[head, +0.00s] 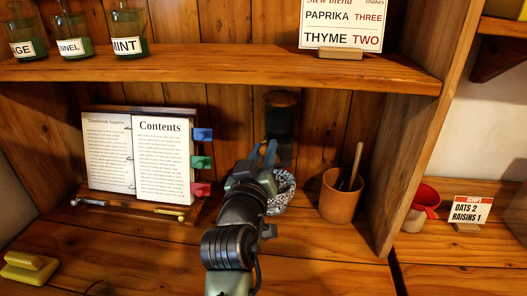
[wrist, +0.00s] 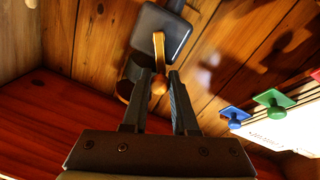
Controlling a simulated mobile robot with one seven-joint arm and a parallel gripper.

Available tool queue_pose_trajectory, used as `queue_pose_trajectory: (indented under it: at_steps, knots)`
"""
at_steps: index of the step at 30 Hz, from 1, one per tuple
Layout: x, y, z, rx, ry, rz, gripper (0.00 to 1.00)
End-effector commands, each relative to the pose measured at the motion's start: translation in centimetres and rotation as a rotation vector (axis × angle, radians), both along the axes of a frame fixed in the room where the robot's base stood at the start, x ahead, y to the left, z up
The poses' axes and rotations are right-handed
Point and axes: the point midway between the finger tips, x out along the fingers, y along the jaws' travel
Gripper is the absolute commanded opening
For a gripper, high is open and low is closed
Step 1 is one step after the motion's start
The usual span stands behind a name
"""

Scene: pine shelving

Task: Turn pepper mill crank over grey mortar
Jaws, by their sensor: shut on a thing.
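The pepper mill (head: 281,118) is a dark, upright body against the back wall under the upper shelf, partly hidden by my arm. In the wrist view a dark square plate (wrist: 150,20) carries a brass-coloured crank (wrist: 159,50) ending in a round knob (wrist: 159,87). My gripper (head: 264,154) is at the mill's lower part. In the wrist view my gripper's fingers (wrist: 161,76) are closed around the crank near its knob. The grey speckled mortar (head: 284,184) stands below the mill, mostly hidden behind my arm.
An open recipe book (head: 163,155) with coloured tabs (head: 202,134) stands left. The upper shelf (head: 220,69) hangs overhead, and an upright panel (head: 402,150) bounds the right.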

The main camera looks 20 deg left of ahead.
Motion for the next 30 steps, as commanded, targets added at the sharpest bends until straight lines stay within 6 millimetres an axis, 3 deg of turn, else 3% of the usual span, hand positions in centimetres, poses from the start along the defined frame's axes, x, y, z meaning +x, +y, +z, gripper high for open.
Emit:
queue_pose_trajectory:
  at_steps: [4,5,9,20,26,30]
  knots:
    - [0.0,-0.1,-0.1,-0.002,0.002,-0.003,0.00]
    - [0.0,-0.1,-0.1,-0.002,0.001,-0.003,0.32]
    - [0.0,-0.1,-0.1,-0.002,0.001,-0.003,0.56]
    - [-0.3,-0.1,-0.1,-0.002,0.000,0.000,0.56]
    - [-2.6,-0.6,-0.2,-0.001,0.001,0.001,0.56]
    - [-5.3,-1.2,-0.4,-0.001,0.001,0.001,0.56]
